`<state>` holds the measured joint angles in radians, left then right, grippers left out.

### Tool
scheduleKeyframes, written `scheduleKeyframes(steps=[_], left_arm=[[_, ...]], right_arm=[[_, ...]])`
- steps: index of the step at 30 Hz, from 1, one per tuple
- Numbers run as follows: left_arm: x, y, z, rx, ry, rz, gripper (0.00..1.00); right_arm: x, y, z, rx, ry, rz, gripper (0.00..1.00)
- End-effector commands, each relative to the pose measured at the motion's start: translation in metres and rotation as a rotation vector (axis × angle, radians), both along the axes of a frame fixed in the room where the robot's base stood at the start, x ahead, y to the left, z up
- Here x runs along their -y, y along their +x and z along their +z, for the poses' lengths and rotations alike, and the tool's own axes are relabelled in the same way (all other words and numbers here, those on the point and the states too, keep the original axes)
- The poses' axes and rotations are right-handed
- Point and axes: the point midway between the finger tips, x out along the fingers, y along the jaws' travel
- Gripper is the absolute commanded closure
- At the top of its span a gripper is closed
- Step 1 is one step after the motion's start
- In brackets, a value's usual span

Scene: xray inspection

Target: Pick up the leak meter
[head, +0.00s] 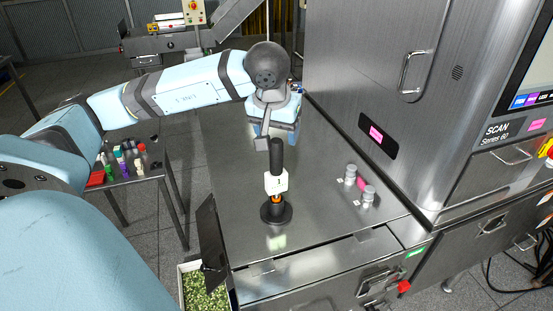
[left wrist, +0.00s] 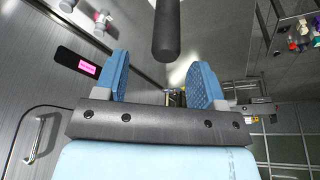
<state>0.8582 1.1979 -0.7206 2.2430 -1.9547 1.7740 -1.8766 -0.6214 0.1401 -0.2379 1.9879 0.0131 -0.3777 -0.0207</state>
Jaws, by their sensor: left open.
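The leak meter has a black upright handle (head: 276,158), a white body (head: 276,183) and an orange tip. It stands upright in a round black base (head: 276,211) on the steel table. My left gripper (head: 266,142) is just behind the handle in the head view, partly hidden by it. In the left wrist view the gripper (left wrist: 162,76) is open with two blue pads apart. The black handle (left wrist: 167,32) shows ahead of the gap between them, and nothing is held. My right gripper is not in view.
Two small capped jars (head: 368,196) stand on the steel table (head: 235,150) right of the meter. The steel scanner cabinet (head: 365,70) rises at the right. A dark upright panel (head: 209,240) and a bin of green bits (head: 192,290) are at the front left.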

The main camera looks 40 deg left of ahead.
Motion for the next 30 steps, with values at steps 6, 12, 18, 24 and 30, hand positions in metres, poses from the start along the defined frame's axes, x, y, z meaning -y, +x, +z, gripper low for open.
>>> scheduleKeyframes(steps=[6, 12, 18, 24, 30], left_arm=[[-0.003, 0.003, -0.015, -0.002, 0.0, -0.001, 0.37], [-0.012, 0.005, -0.043, -0.003, 0.0, 0.0, 0.37], [-0.013, 0.01, -0.059, -0.001, -0.001, -0.001, 0.37], [-0.013, 0.011, -0.06, 0.0, -0.001, -0.001, 0.37], [-0.013, 0.011, -0.06, 0.001, 0.0, -0.001, 0.83]], right_arm=[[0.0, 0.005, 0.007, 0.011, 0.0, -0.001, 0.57], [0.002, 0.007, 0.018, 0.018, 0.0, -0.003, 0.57], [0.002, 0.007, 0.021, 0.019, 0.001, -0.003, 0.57], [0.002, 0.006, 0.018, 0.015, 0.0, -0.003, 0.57], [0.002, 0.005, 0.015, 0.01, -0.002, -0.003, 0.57]])
